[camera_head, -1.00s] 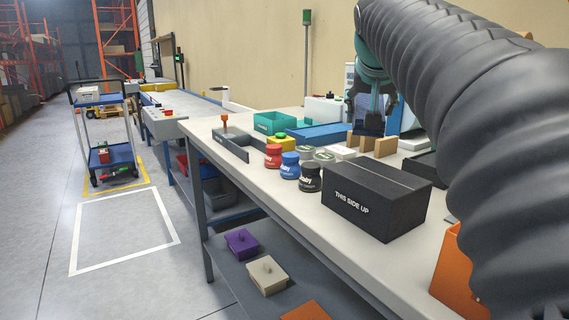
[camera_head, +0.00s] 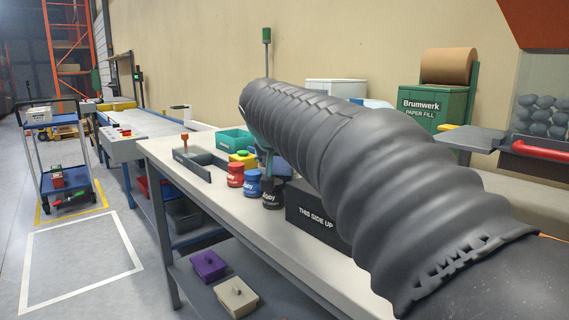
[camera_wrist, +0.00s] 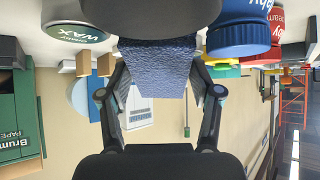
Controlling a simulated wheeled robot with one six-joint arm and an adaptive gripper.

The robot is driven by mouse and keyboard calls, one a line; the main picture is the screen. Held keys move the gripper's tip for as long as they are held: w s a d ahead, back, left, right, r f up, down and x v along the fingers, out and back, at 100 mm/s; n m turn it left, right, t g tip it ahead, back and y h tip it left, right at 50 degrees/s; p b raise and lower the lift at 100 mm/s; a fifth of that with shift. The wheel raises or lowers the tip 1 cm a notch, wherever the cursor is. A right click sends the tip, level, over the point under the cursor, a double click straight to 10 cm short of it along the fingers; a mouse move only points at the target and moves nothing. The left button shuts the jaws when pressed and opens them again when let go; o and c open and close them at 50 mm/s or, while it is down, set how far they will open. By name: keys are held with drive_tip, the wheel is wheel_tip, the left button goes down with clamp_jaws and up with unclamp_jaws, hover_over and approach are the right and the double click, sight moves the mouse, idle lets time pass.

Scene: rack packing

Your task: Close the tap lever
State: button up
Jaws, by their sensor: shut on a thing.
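I cannot make out a tap lever in either view. My gripper (camera_wrist: 160,80) shows in the wrist view with its two fingers on either side of a dark blue, rough-textured block (camera_wrist: 158,62), shut on it. The block's upper part is hidden by a dark shape at the picture's top.
Red (camera_head: 235,174), blue (camera_head: 252,185) and black (camera_head: 271,197) jars stand near a black box (camera_head: 312,220). A bin with a red bar (camera_head: 541,150) stands right.

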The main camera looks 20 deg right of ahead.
drive_tip(key=shift+f, duration=0.5)
drive_tip(key=o, duration=1.5)
drive_tip(key=shift+f, duration=0.1)
drive_tip(key=shift+o, duration=0.2)
drive_tip(key=shift+r, duration=0.2)
